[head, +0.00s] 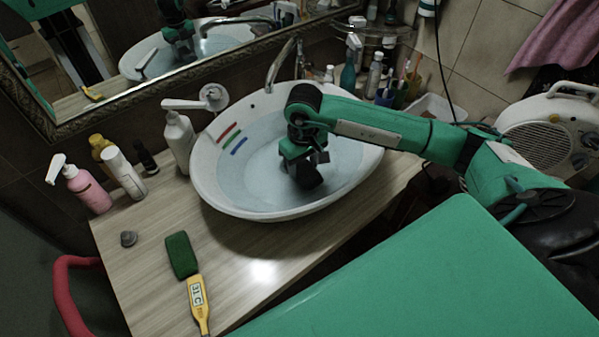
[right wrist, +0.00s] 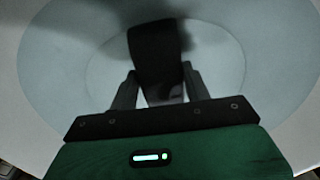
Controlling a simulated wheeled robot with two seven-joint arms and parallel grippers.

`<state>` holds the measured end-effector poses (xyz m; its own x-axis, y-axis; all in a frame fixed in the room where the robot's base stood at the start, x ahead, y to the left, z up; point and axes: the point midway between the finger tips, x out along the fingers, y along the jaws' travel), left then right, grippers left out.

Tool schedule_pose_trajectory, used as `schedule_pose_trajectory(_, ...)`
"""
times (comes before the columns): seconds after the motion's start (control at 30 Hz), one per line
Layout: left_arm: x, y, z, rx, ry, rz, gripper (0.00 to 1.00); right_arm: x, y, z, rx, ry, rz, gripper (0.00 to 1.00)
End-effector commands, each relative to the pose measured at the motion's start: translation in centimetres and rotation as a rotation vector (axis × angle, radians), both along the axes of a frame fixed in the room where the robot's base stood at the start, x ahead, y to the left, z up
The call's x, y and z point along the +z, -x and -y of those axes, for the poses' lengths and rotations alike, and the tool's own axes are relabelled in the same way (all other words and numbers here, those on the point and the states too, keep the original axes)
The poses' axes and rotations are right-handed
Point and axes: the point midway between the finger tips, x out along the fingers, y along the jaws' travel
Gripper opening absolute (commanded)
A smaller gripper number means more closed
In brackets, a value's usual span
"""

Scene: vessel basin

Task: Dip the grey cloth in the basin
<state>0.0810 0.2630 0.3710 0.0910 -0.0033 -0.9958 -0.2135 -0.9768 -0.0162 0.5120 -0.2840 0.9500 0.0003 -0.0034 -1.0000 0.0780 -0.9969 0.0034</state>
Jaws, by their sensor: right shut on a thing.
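The white basin (head: 215,190) sits on the wooden counter and holds pale, clear water (head: 262,170). My right gripper (head: 300,160) reaches into the basin from the right and points down. It is shut on a dark grey cloth (head: 309,178), which hangs below the fingers over the water. In the right wrist view the cloth (right wrist: 156,50) stands out between the two fingertips (right wrist: 160,80), with the basin around it. I cannot tell whether the cloth's lower end touches the water. My left gripper is not in view.
A yellow thermometer (head: 196,292) reading 31 C, a green pad (head: 181,255) and a grey stopper (head: 129,239) lie on the counter's front left. Bottles, including a pink one (head: 88,189), stand at left. A faucet (head: 280,65) rises behind the basin. Red, green and blue stripes mark its wall.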

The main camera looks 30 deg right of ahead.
Motion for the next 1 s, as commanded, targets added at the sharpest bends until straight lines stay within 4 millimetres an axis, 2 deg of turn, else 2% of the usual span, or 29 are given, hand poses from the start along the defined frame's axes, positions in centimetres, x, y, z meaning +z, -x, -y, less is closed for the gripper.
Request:
schedule_pose_trajectory(0.3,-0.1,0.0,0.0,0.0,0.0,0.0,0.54,0.0,0.0,-0.1,0.0,-0.001,0.0,0.3)
schedule_pose_trajectory(0.63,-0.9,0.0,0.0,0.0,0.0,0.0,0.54,0.0,0.1,-1.1,0.0,-0.001,0.002,0.3)
schedule_pose_trajectory(1.0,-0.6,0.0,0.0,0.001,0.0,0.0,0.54,0.6,0.1,-1.1,-0.001,0.0,0.001,0.3)
